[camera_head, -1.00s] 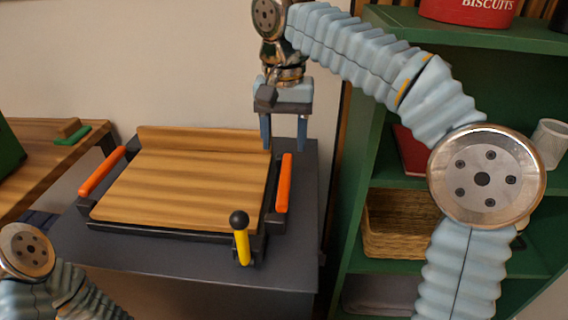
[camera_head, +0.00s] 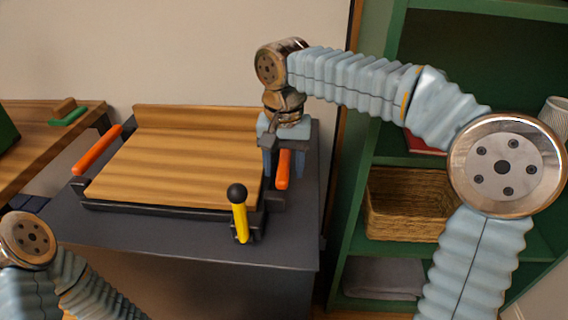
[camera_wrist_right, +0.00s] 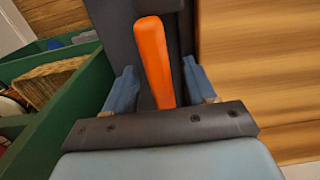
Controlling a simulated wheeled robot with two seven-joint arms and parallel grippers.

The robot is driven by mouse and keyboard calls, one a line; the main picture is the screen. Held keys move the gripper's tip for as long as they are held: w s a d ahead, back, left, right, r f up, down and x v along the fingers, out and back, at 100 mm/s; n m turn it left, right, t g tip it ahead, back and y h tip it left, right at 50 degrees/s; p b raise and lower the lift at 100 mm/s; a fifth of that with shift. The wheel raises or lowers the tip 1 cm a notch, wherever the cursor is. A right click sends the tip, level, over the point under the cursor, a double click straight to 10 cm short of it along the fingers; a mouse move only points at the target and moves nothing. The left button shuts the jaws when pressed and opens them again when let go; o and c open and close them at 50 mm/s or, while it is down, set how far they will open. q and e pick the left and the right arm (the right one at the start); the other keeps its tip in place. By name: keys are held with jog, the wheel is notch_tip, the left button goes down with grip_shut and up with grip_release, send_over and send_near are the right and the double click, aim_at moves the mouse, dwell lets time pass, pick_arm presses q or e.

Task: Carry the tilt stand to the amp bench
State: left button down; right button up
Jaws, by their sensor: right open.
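The tilt stand (camera_head: 185,160) has a wooden top, a black frame and a yellow lever (camera_head: 240,218) with a black knob at its front. It sits on a dark grey cabinet. It has an orange handle on its left side (camera_head: 97,150) and another on its right side (camera_head: 283,168). My right gripper (camera_head: 285,165) is open at the right handle. In the right wrist view the orange handle (camera_wrist_right: 154,60) lies between the two blue fingers, with gaps on both sides. My left arm shows at the lower left, but its gripper is out of the picture.
A wooden bench (camera_head: 40,150) with a green-and-wood block (camera_head: 68,112) stands at the left. A green shelf (camera_head: 385,130) with a wicker basket (camera_head: 405,205) and a grey folded cloth (camera_head: 380,278) stands close on the right. A wall is behind the cabinet.

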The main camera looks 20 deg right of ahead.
grip_shut()
dwell(1.4)
